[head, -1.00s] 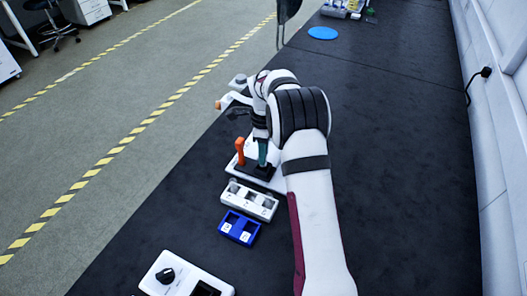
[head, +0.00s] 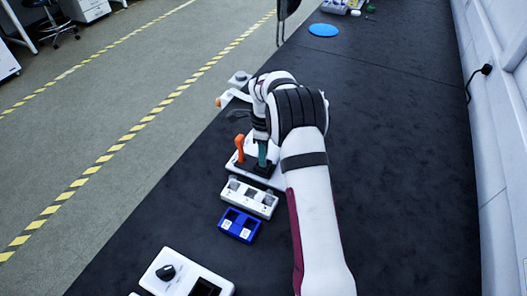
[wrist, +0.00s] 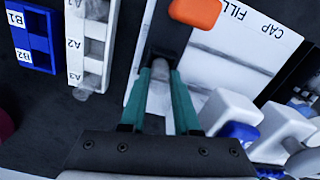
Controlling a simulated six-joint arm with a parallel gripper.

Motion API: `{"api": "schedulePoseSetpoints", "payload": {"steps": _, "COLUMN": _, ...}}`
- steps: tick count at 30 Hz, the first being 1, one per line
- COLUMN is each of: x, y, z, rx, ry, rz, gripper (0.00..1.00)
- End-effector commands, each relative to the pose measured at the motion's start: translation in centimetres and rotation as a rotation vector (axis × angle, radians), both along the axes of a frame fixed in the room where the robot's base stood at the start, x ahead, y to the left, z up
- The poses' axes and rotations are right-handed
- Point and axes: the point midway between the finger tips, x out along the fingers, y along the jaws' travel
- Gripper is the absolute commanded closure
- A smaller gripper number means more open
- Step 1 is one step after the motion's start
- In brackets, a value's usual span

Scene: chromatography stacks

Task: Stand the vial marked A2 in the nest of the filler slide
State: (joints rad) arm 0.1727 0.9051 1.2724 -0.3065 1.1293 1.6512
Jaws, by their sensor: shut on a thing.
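The filler has a white base (wrist: 215,60) marked FILL and CAP, a black slide (wrist: 165,40) and an orange handle (wrist: 194,12). The handle also stands upright in the head view (head: 239,149). My gripper (wrist: 160,75), with teal fingers, is over the black slide. It is shut on a small grey, clear vial (wrist: 158,68), whose marking I cannot read. The fingers hide much of the vial and the nest, so I cannot tell whether it is seated. In the head view, my gripper (head: 262,155) is low, just right of the handle.
A white rack (head: 249,198) marked A1, A2, A3 stands in front of the filler, with clear vials at some places. A blue rack (head: 239,226) marked B1, B2 is nearer. A white device with a black knob (head: 166,271) is at front. The bench on the right is clear.

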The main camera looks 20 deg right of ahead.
Motion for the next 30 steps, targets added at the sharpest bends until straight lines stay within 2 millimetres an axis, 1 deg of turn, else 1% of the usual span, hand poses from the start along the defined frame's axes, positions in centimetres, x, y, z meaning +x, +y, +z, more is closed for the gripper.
{"api": "schedulePoseSetpoints", "payload": {"steps": 15, "x": -0.02, "y": 0.01, "z": -0.99, "rx": 0.000, "ry": 0.000, "rz": -0.001, "gripper": 1.00}}
{"api": "schedulePoseSetpoints", "payload": {"steps": 22, "x": -0.02, "y": 0.01, "z": -1.03, "rx": 0.000, "ry": 0.000, "rz": -0.001, "gripper": 1.00}}
{"api": "schedulePoseSetpoints", "payload": {"steps": 23, "x": -0.02, "y": 0.01, "z": -1.03, "rx": 0.000, "ry": 0.000, "rz": -0.001, "gripper": 0.66}}
{"api": "schedulePoseSetpoints", "payload": {"steps": 24, "x": -0.01, "y": 0.00, "z": -1.03, "rx": 0.000, "ry": 0.000, "rz": -0.001, "gripper": 0.59}}
{"api": "schedulePoseSetpoints", "payload": {"steps": 28, "x": -0.01, "y": 0.01, "z": -1.02, "rx": 0.000, "ry": 0.000, "rz": -0.001, "gripper": 0.36}}
{"api": "schedulePoseSetpoints", "payload": {"steps": 30, "x": -0.02, "y": 0.01, "z": -1.02, "rx": 0.000, "ry": 0.000, "rz": -0.001, "gripper": 0.35}}
